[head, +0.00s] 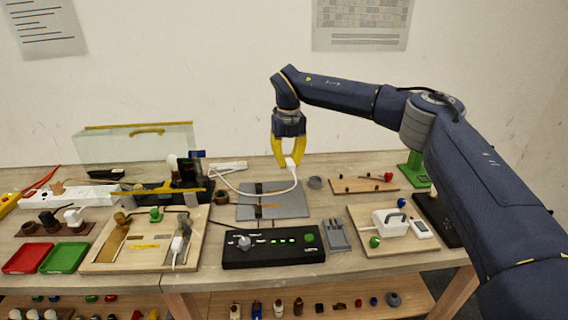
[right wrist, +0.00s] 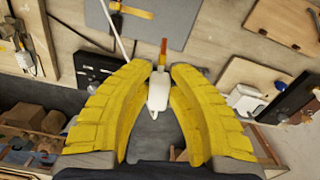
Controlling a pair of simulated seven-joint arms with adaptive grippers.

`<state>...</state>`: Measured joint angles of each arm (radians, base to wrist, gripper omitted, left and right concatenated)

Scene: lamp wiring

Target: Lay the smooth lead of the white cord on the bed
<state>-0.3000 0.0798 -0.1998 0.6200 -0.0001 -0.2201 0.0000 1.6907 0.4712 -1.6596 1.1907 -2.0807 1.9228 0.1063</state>
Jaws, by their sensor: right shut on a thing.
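My right gripper (head: 290,160) is shut on the white end piece (head: 291,164) of the white cord (head: 257,196) and holds it above the bench. In the right wrist view the white piece (right wrist: 158,92) sits between the yellow fingers (right wrist: 160,80). The cord hangs from it in a loop to the left. A flat grey plate (head: 290,207), which I take as the bed, lies below and to the left of the gripper, with dark bands and an orange strip on it. I cannot tell whether the held end is the smooth lead. The left gripper is out of view.
A black control box (head: 273,257) stands in front of the plate. A wooden board with a white box (head: 390,222) lies right, and a wooden tray board (head: 105,265) left. A small brown pot (head: 221,197) stands at the plate's left edge. A glass-like panel (head: 135,145) stands back left.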

